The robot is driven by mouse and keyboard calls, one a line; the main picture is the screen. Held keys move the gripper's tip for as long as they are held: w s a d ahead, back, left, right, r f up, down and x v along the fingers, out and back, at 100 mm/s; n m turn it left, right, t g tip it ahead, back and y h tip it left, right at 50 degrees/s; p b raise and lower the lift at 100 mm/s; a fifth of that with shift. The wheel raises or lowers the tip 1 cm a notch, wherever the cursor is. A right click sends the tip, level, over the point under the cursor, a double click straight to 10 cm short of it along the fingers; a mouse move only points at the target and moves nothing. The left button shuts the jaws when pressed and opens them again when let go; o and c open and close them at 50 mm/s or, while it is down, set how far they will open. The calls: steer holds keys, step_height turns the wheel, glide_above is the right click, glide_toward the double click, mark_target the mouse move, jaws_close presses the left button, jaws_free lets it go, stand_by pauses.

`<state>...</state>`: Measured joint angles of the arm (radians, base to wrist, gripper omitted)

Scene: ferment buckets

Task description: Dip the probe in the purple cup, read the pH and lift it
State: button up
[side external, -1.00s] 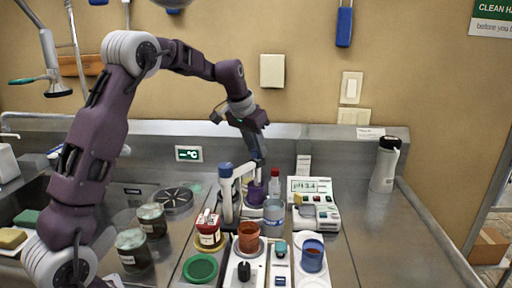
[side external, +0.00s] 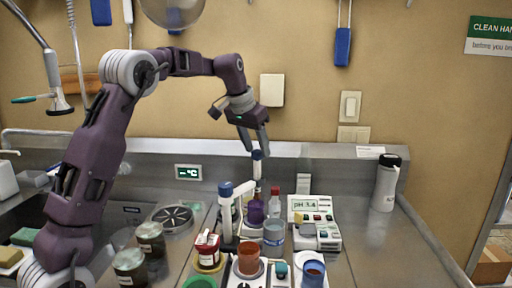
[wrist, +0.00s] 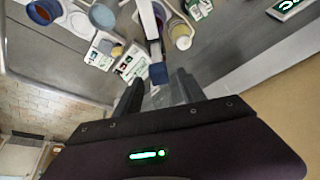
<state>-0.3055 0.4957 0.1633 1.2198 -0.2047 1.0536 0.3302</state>
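The fingers (wrist: 158,95) show on either side of the cap line in the wrist view. The pH meter (side external: 312,220) at the right reads pH 3.4.
A clear jar (side external: 274,240), an orange-brown cup (side external: 249,258), a blue cup (side external: 313,275) and a red-labelled jar (side external: 208,252) crowd the front. A red-capped bottle (side external: 275,203) stands beside the purple cup. A white flask (side external: 386,183) is at the right, with bare counter before it.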

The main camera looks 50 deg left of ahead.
steer(key=v, duration=0.7)
stand_by(1.1)
